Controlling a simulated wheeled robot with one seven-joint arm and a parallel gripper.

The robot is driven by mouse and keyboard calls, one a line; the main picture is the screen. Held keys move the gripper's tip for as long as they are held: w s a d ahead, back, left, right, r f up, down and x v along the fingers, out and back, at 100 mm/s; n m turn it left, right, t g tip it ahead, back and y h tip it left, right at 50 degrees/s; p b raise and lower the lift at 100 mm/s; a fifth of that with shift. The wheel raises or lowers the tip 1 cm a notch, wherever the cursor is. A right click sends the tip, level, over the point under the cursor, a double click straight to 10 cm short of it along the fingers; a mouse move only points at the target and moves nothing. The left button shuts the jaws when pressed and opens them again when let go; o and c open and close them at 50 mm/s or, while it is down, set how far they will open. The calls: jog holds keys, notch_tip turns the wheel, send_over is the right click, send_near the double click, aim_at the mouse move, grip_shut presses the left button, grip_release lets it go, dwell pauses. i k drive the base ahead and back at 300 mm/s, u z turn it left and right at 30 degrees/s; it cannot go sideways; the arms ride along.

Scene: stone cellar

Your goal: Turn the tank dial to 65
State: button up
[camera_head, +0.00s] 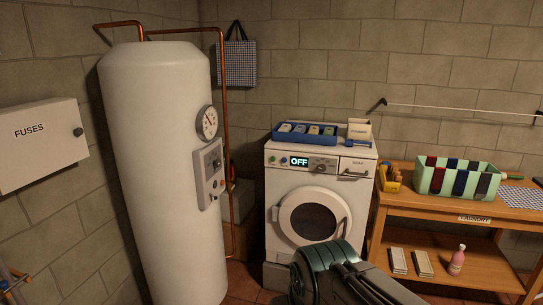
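The tall white tank (160,170) stands left of the middle. A round gauge (207,122) with a pale face and a dark needle is on its right side. Below the gauge is a grey control panel (208,175) with a dial (213,165) and smaller parts under it. The panel is seen at a slant, and its markings are too small to read. A dark rounded part, seemingly of my arm, shows at the bottom middle. My gripper's fingers are not in view.
A white washing machine (314,205) reading OFF stands right of the tank, with a blue tray (303,140) on top. A wooden bench (420,203) holds a green striped basket (457,179). A FUSES box (38,145) hangs at left. Copper pipes (224,90) run beside the tank.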

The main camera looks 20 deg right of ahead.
aim_at(218, 163)
jog(key=z, duration=0.35)
jog(key=i, duration=0.85)
jog(key=u, duration=0.6)
jog(key=i, duration=0.9)
jog(key=u, duration=0.95)
